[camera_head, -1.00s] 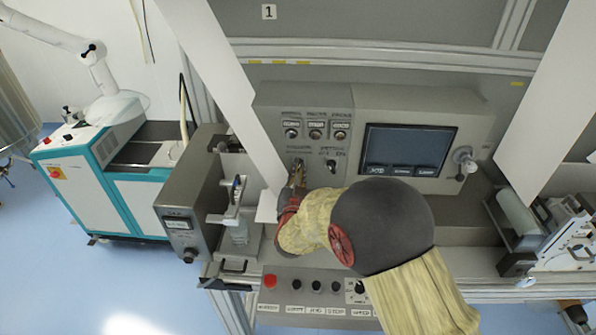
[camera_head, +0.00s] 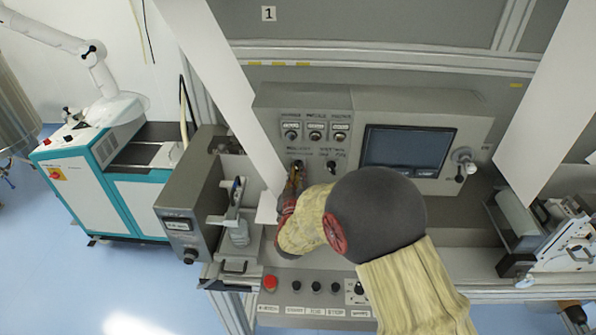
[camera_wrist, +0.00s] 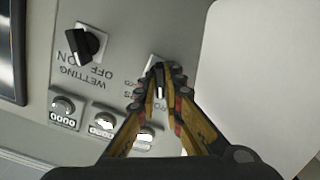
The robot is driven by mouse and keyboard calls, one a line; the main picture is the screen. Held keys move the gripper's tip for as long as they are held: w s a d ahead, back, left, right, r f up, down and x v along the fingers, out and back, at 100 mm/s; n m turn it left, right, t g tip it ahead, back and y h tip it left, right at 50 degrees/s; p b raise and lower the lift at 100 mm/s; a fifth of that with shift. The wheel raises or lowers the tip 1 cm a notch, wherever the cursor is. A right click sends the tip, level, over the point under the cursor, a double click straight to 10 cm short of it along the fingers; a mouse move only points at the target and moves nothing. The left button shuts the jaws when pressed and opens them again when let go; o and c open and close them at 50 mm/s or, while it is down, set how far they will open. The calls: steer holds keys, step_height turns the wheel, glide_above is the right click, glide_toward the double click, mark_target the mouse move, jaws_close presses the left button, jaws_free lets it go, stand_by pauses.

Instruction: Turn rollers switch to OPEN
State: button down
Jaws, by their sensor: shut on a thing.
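The rollers switch (camera_wrist: 158,80) is a small dark knob with a light pointer line, on the grey control panel (camera_head: 272,112). In the wrist view my gripper (camera_wrist: 162,86) has its fingertips closed on both sides of this knob. In the head view my gripper (camera_head: 297,172) reaches the left part of the panel, and its fingers hide the knob there. The lettering beside the knob is partly covered by the fingers, so I cannot read its position.
The wetting switch (camera_wrist: 86,44), a black knob marked ON and OFF, sits beside it; it also shows in the head view (camera_head: 331,167). Several dials are in a row above. A screen (camera_head: 405,150) is to the right. A white sheet (camera_head: 228,85) hangs close on the left.

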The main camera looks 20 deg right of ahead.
steer(key=shift+n, duration=0.4)
steer(key=c, duration=1.9)
jaws_free()
steer(key=shift+a, duration=0.1)
steer(key=v, duration=1.2)
